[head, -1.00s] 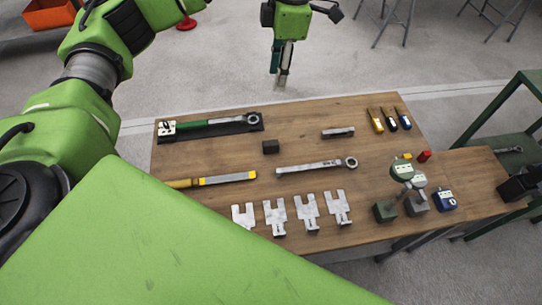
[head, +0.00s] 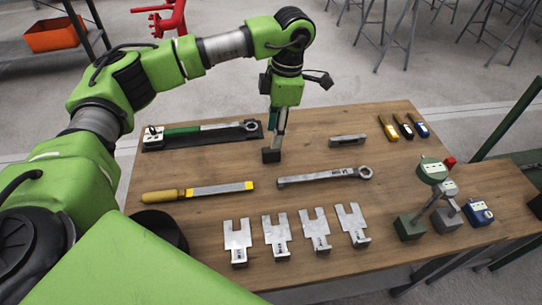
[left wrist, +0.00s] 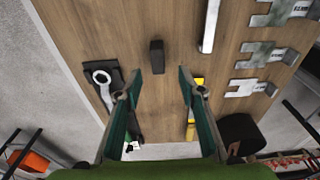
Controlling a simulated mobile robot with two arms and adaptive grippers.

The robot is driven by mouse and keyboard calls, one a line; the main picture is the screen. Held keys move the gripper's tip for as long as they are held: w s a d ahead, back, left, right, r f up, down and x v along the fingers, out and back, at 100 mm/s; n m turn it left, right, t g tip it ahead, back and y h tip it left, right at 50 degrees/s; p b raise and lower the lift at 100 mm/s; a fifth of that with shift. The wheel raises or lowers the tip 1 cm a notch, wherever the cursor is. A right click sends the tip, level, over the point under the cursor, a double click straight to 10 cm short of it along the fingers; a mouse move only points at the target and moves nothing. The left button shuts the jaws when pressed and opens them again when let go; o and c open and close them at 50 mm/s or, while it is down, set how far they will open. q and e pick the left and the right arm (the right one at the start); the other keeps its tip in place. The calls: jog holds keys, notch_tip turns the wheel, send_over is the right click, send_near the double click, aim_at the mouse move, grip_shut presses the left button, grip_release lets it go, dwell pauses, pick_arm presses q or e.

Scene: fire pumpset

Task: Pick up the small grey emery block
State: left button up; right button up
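The small dark grey emery block (head: 271,156) sits on the wooden table (head: 215,167), left of the middle. My left gripper (head: 277,140) points down just above and behind it in the head view, where its fingers overlap the block's top edge. In the left wrist view the block (left wrist: 156,56) lies beyond the tips of my open left gripper (left wrist: 169,72), nearer the left finger. The gripper holds nothing. I cannot tell the exact height between fingertips and block. My right gripper does not show.
A green-handled wrench (head: 200,130) lies on a dark tray behind. A combination wrench (head: 325,176), a file (head: 200,191) and several slotted metal shims (head: 275,235) lie nearer. A dial gauge stand (head: 410,225) stands at right. Bare wood surrounds the block.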

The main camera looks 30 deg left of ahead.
aim_at(271, 149)
pick_arm(q)
notch_tip(271, 149, down, 3)
jog(key=shift+s+a+r, duration=0.1)
jog(key=shift+a, duration=0.05)
jog(key=f, duration=0.4)
jog(key=shift+a+f, duration=0.15)
jog(key=shift+a, duration=0.2)
jog(key=shift+f, duration=0.4)
grip_shut()
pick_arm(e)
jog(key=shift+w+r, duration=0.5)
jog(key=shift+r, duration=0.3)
